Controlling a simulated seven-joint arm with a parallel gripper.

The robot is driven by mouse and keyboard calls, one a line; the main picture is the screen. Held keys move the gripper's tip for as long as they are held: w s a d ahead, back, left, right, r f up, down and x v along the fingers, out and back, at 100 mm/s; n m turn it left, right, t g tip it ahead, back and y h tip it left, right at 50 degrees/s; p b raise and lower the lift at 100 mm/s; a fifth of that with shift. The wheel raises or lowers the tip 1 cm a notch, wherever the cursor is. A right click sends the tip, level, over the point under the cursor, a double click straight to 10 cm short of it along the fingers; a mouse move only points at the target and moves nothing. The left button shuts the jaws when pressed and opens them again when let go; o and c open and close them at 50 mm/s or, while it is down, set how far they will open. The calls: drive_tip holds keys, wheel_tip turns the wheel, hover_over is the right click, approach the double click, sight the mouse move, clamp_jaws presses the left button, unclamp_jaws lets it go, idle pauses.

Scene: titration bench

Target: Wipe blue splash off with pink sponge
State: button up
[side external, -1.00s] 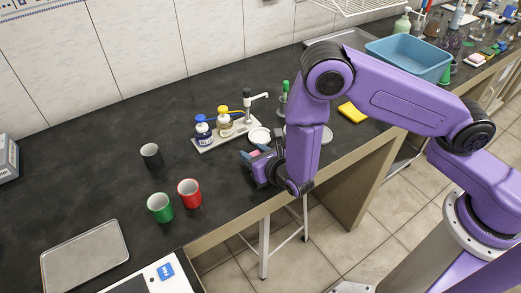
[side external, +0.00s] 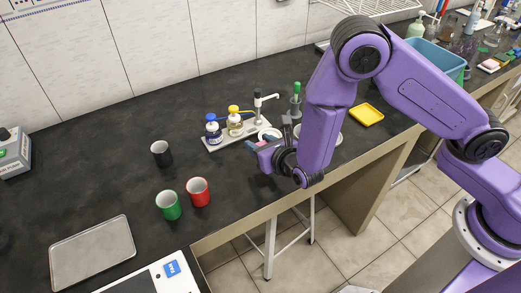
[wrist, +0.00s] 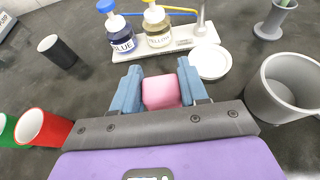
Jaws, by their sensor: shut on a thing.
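My gripper (wrist: 161,90) is shut on a pink sponge (wrist: 163,92), which sits between its two blue fingers in the wrist view. In the side view my gripper (side external: 266,147) is low over the dark bench, just in front of the bottle stand. The sponge is mostly hidden there, and I cannot tell whether it touches the bench. No blue splash can be made out in either view; the gripper and arm hide part of the bench.
A stand (side external: 220,143) holds blue- and yellow-topped bottles. A white dish (wrist: 209,61) and a grey cup (wrist: 287,88) are close on the right. Black (side external: 161,153), green (side external: 168,205) and red (side external: 198,192) cups stand left. A yellow tray (side external: 366,114) lies farther right.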

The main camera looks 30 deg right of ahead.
drive_tip(key=shift+r, duration=0.8)
drive_tip(key=shift+r, duration=1.5)
